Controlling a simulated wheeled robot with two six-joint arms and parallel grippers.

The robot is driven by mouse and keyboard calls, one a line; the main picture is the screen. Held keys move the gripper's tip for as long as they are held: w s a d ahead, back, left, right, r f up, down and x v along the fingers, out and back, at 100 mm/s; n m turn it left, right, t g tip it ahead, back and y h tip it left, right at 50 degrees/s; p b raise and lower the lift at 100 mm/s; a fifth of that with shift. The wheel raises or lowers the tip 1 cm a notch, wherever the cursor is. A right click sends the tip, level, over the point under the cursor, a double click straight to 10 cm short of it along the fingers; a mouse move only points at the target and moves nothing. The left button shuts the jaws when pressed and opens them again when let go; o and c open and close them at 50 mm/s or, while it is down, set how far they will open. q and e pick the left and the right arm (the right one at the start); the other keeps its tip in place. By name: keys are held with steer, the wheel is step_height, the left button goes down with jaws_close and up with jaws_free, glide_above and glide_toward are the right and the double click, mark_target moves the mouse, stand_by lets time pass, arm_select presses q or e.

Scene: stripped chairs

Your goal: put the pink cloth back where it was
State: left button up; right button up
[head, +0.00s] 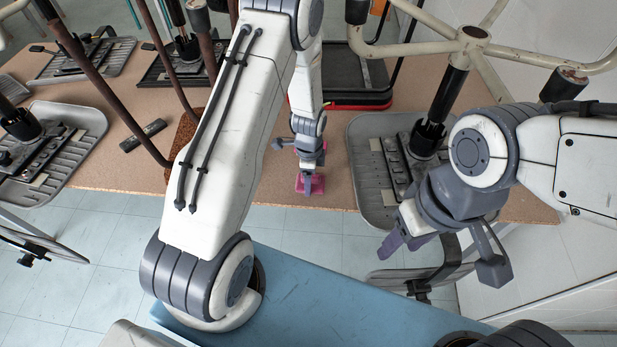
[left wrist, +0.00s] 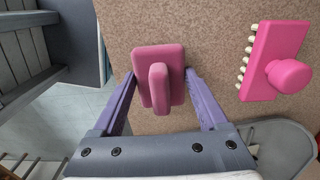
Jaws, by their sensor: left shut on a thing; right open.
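No soft cloth is recognisable. A pink slab with a raised bar handle (left wrist: 158,78) sits between the fingers of my left gripper (left wrist: 160,80) in the left wrist view. The gripper is shut on its two sides. In the head view this pink slab (head: 317,185) is at the brown tabletop's front edge, under my left gripper (head: 309,178). I cannot tell whether it touches the top. A second pink piece, a brush with pale bristles and a round knob (left wrist: 272,62), lies to the right in the left wrist view. My right gripper (head: 408,243) is open and empty, right of the table front.
The brown tabletop (head: 345,190) carries stripped chair parts: a grey seat pan (head: 372,180) beside my left gripper, another at the far left (head: 85,125), and a black-and-red tray (head: 350,100) behind. Brown metal legs stand at left. A blue surface (head: 330,290) is in front.

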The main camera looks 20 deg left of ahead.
arm_select(q)
steer(key=shift+f, duration=0.25)
steer(key=o, duration=1.3)
steer(key=shift+o, duration=0.2)
steer(key=shift+r, duration=0.15)
step_height(320, 180, up, 12)
steer(key=shift+f+b, duration=0.2)
steer(key=shift+b, duration=0.55)
steer(key=s+d+r+n, duration=0.3)
steer(key=s+d+r, duration=0.5)
steer(key=d+r, duration=0.15)
steer(key=s+d+r+n, duration=0.2)
steer(key=s, duration=0.6)
steer(key=s+d+r+n+h, duration=0.1)
steer(key=s+d+r+n, duration=0.1)
steer(key=s, duration=0.5)
steer(key=shift+s+d+r+n, duration=0.3)
steer(key=shift+s+d+r, duration=0.05)
steer(key=shift+r, duration=0.05)
